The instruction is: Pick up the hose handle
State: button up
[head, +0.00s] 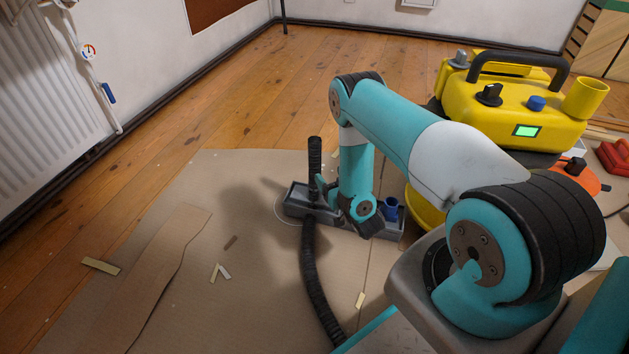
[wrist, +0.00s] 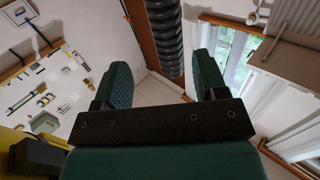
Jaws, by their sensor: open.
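The hose handle (head: 315,158) is a black ribbed grip standing upright from a grey floor holder (head: 296,209). In the wrist view the handle (wrist: 166,38) comes down from the top edge into the gap between my fingers. My gripper (head: 324,190) is low beside the handle, just to its right in the head view. Its two green padded fingers (wrist: 162,64) are apart, and I see no grip on the handle. I cannot tell how deep the handle sits between them. My arm hides part of the holder.
A black ribbed hose (head: 316,275) runs from the holder toward the front. A blue cup (head: 391,207) sits at the holder's right end. A yellow machine (head: 515,115) stands at right. Cardboard (head: 230,180) covers the floor; a radiator (head: 50,90) is at left.

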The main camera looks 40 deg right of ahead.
aim_at(317, 166)
jog(key=w, duration=0.1)
jog(key=w+b, duration=0.1)
jog(key=w, duration=0.1)
jog(key=w+b, duration=0.1)
jog(key=w, duration=0.1)
jog(key=shift+d, duration=0.3)
jog(key=w+b, duration=0.2)
jog(key=w+f+b, duration=0.1)
jog(key=w, duration=0.1)
jog(key=shift+w+a+b, duration=0.15)
jog(key=shift+w+b, duration=0.05)
jog(key=shift+b, duration=0.2)
jog(key=shift+w+r, duration=0.2)
jog(key=shift+w, duration=0.25)
jog(key=shift+r, duration=0.1)
jog(key=c, duration=1)
